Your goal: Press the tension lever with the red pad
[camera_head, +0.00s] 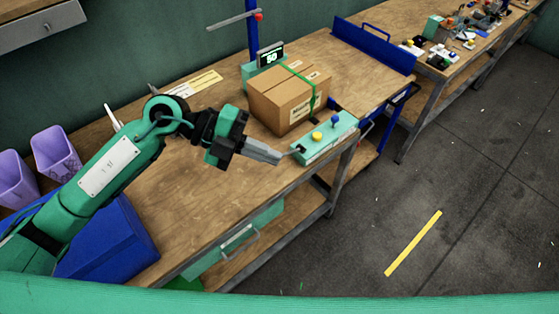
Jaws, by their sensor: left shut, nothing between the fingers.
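My left gripper (279,158) is shut, with its grey fingers pointing right at the near left end of a teal control box (325,146). The box sits at the table's front right edge and carries a yellow knob (317,136), a blue knob (336,120) and a small dark part (299,149) close to my fingertips. I cannot tell if the fingers touch the box. A small red piece (259,16) shows on the blue post (252,38) at the back, beside a grey bar (232,20). I cannot tell whether it is the lever's red pad. My right gripper is not in view.
A cardboard box (285,105) with a green strap stands on the table (190,200), just behind the control box. A small display (271,55) stands behind it. Purple bins (55,152) and a blue bin (110,240) are at left. The floor at right is open.

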